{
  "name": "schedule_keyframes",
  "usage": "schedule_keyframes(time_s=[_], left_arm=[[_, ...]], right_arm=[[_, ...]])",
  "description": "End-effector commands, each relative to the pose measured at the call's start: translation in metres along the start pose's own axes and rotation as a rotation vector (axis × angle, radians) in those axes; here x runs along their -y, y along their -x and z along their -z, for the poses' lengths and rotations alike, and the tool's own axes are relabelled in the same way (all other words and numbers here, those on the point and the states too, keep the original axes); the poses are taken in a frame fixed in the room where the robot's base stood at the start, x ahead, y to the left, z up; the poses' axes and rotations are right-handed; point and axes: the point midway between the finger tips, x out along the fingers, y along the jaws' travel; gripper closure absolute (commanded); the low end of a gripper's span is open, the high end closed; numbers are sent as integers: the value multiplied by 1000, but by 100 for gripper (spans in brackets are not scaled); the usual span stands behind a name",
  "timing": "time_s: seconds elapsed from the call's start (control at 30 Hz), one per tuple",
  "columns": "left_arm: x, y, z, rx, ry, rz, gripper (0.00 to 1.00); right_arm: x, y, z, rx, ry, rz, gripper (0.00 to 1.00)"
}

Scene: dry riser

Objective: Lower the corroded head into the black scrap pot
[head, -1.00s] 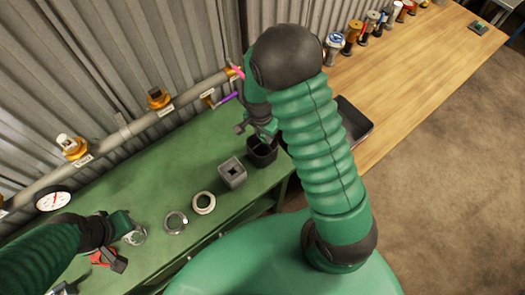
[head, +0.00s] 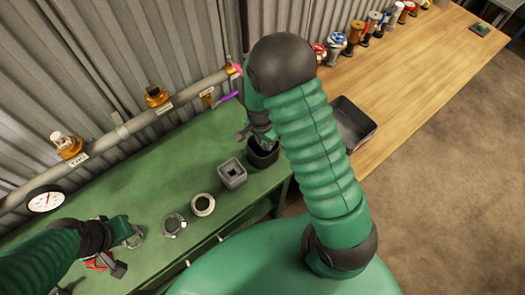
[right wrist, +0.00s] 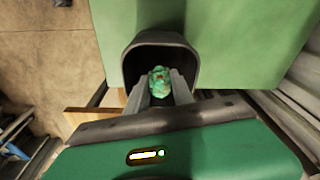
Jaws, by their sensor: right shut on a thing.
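The corroded head (right wrist: 160,80) is a small lumpy green piece with brownish spots. My right gripper (right wrist: 161,90) is shut on it. In the right wrist view it shows inside the outline of the mouth of the black scrap pot (right wrist: 135,62); its exact depth is unclear. In the head view the pot (head: 262,160) stands near the bench's front edge, directly below my right gripper (head: 262,135), and the arm hides the head. My left gripper (head: 125,250) is low at the left, near a pale ring; its jaw opening is unclear.
A grey square block with a hole (head: 232,174) stands just left of the pot. Two metal rings (head: 203,205) lie further left on the green bench (head: 165,185). A pipe (head: 120,132) with valves runs along the wall. A black tray (head: 352,125) is right of my arm.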

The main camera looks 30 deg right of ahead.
Motion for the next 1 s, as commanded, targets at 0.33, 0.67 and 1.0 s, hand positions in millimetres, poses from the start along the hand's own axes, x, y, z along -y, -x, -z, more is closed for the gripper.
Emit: schedule_keyframes(time_s=[0.33, 0.67, 1.0], left_arm=[[0, -1, 0, 0, 0, 0, 64], [0, -4, -1, 0, 0, 0, 64], [0, -8, -2, 0, 0, 0, 64]], right_arm=[[0, -1, 0, 0, -1, 0, 100], [0, -6, -1, 0, 0, 0, 100], [0, -12, -1, 0, 0, 0, 100]])
